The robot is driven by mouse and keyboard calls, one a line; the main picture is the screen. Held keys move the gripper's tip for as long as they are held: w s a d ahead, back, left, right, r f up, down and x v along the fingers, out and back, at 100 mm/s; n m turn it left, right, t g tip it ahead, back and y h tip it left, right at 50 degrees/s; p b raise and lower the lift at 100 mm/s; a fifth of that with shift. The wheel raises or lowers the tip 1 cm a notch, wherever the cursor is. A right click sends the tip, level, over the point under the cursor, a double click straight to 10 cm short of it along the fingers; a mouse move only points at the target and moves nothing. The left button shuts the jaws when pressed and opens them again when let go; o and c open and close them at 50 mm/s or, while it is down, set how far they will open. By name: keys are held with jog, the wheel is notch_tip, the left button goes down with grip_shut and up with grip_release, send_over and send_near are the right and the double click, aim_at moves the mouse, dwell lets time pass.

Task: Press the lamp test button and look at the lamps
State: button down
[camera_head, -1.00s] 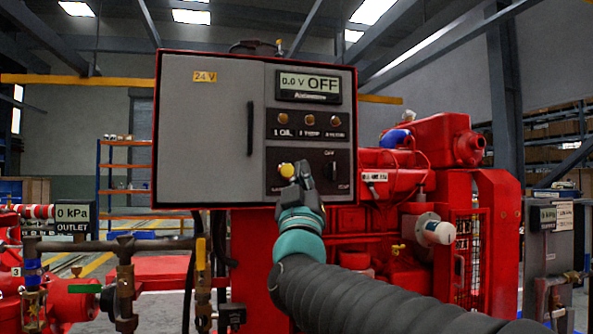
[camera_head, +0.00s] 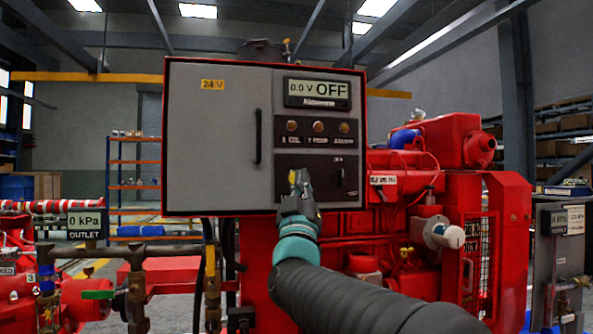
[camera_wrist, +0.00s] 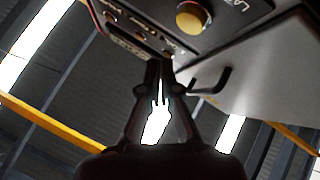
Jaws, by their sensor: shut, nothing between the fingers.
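The grey control panel (camera_head: 212,130) in its red frame carries a row of three small amber lamps (camera_head: 318,127), which look dull and unlit. The display (camera_head: 318,92) above them reads 0.0 V OFF. My gripper (camera_head: 299,176) is shut and empty in front of the panel's lower left control area. In the wrist view the round yellow button (camera_wrist: 193,17) shows near the top, beside lettering starting "LA". My fingertips (camera_wrist: 160,64) appear below and left of it there, with no contact visible.
A black rotary switch (camera_head: 340,177) sits right of my gripper on the panel. A black door handle (camera_head: 258,137) stands out to the left. Red engine parts (camera_head: 430,150) are at the right, and pipes with an outlet gauge (camera_head: 85,220) at the left.

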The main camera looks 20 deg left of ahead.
jog(key=shift+w+a+p, duration=0.2)
jog(key=shift+w+a, duration=0.25)
jog(key=shift+w, duration=0.25)
jog(key=shift+w+a+p, duration=0.2)
jog(key=shift+w+a, duration=0.2)
jog(key=shift+w, duration=0.25)
jog(key=shift+w, duration=0.1)
dwell(0.5)
jog(key=shift+w+a, duration=0.2)
jog(key=shift+w, duration=0.1)
jog(key=shift+w+a, duration=0.25)
jog(key=shift+w, duration=0.1)
dwell(0.8)
dwell(0.3)
jog(key=shift+s+d+b, duration=0.45)
jog(key=shift+s+b, duration=0.15)
jog(key=shift+s, duration=0.1)
